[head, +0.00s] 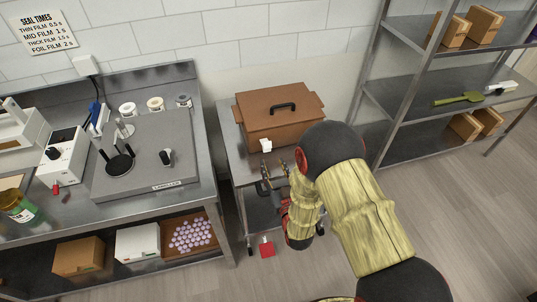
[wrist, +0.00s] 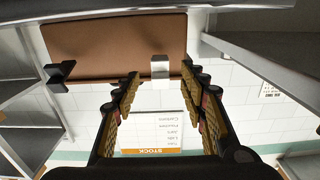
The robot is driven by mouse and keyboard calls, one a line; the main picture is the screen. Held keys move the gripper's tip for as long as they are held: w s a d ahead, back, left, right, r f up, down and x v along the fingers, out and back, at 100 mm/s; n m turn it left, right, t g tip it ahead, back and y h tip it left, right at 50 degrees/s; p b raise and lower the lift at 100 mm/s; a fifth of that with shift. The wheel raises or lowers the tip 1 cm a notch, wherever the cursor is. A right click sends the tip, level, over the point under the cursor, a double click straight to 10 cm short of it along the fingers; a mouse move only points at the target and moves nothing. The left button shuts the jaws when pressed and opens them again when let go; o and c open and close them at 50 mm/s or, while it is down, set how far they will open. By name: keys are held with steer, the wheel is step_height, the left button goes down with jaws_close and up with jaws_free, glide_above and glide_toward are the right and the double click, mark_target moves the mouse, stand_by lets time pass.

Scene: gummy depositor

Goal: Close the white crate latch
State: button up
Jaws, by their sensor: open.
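The brown crate (head: 262,128) sits on a metal cart with its lid on and a black handle on top. Its small white latch (head: 265,145) is on the front side facing my arm. My gripper (head: 270,180) is open and empty in front of the crate, just below the latch in the head view. In the wrist view the brown crate (wrist: 110,50) fills the top, and the white latch (wrist: 160,67) juts past its edge. The open fingers (wrist: 159,85) are on either side of the latch's line, apart from it. Whether the latch is fastened cannot be told.
A steel bench (head: 205,190) with a grey machine (head: 140,170) stands left of the cart. Metal shelves (head: 420,100) with cardboard boxes stand at right. A red object (head: 266,247) lies low by the cart. The floor at right is clear.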

mark_target(267, 151)
steer(key=b+x, duration=0.1)
steer(key=x, duration=0.5)
steer(key=shift+w, duration=0.25)
steer(key=shift+c, duration=0.7)
jaws_close()
